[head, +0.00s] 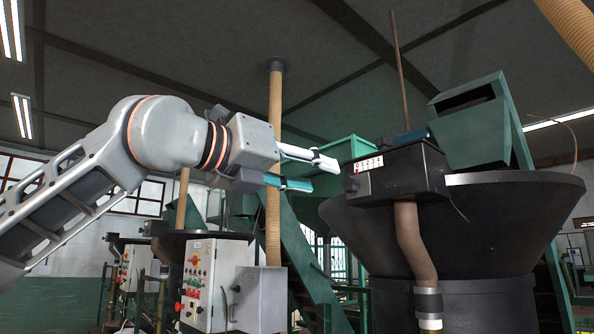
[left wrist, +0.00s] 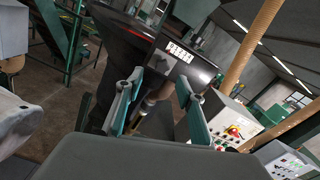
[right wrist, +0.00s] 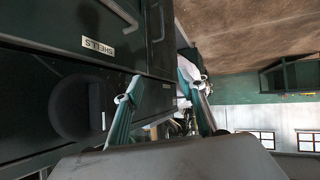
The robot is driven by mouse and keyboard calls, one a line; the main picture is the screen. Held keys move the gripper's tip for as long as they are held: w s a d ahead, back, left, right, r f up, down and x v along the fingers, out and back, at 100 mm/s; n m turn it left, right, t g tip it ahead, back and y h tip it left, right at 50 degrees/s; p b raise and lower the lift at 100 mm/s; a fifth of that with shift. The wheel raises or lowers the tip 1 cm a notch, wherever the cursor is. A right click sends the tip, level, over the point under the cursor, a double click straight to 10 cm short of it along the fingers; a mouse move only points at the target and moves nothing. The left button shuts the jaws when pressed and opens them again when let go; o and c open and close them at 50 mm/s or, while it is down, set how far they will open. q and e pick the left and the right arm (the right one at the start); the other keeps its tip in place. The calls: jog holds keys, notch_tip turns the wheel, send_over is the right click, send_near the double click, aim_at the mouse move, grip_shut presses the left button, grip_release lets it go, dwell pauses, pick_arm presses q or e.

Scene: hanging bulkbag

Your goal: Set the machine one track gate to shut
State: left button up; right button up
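A black box (head: 405,172) with a white marked panel (head: 368,163) sits at the rim of a large dark hopper (head: 450,225) in the head view. A teal piece (head: 411,136) lies on its top. I cannot tell which part is the track gate or how it is set. My left gripper (head: 316,174) is open and empty, just left of the box and apart from it. In the left wrist view the box (left wrist: 185,68) shows beyond the open left fingers (left wrist: 160,88). My right gripper (right wrist: 162,92) is open and empty in the right wrist view.
A brown pipe (head: 408,240) hangs below the box, and a thin rod (head: 399,65) rises behind it. Control cabinets (head: 198,285) stand at lower left. A dark cabinet labelled SHELLS (right wrist: 98,47) is close to my right gripper.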

pick_arm(q)
jog(key=v, duration=0.3)
jog(key=shift+s+a, duration=0.15)
jog(key=shift+a, duration=0.05)
dwell(0.3)
